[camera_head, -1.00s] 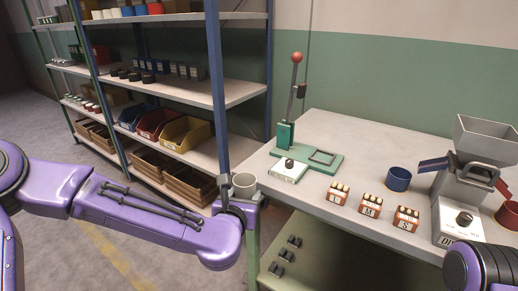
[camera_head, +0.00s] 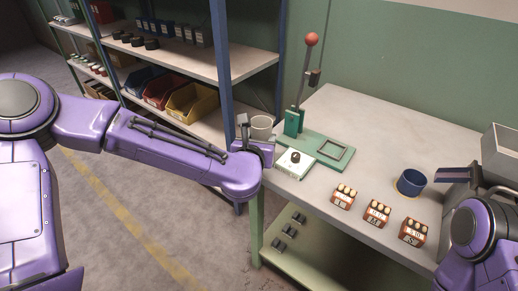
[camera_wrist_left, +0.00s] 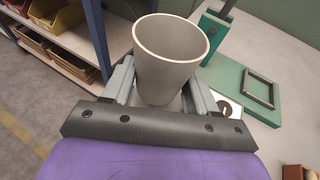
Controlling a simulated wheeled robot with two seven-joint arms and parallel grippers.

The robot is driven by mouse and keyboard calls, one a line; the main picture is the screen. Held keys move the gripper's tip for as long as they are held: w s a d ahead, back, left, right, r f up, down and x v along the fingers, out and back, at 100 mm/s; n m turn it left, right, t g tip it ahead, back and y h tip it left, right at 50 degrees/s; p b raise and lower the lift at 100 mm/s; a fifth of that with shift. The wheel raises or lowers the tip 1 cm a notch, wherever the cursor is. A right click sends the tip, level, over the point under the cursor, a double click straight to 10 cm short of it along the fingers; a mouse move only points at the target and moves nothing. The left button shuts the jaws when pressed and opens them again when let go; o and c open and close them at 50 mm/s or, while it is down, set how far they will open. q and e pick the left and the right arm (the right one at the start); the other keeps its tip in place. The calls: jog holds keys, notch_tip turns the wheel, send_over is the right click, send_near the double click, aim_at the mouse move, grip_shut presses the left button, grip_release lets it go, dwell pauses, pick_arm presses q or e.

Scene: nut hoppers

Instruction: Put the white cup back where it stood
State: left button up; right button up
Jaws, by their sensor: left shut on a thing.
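The white cup (camera_head: 261,127) is upright in my left gripper (camera_head: 257,139), at the left end of the workbench (camera_head: 340,119) in the head view. In the left wrist view the cup (camera_wrist_left: 170,60) stands between the two fingers of my left gripper (camera_wrist_left: 162,88), which are shut on it, and it looks empty inside. The cup is beside the green hand press, in front of its base from the wrist camera. The cup's lower part is hidden by the gripper.
Several small labelled boxes (camera_head: 377,214), a blue cup (camera_head: 411,182) and a grey hopper machine (camera_head: 462,187) stand further right. Shelving (camera_head: 215,73) is behind left.

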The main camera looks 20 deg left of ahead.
pick_arm(q)
jog(key=f, duration=0.3)
jog(key=w+f, duration=0.1)
jog(key=shift+a+f, duration=0.25)
jog(key=shift+a, duration=0.1)
jog(key=shift+f, duration=0.15)
jog(key=o, duration=1.2)
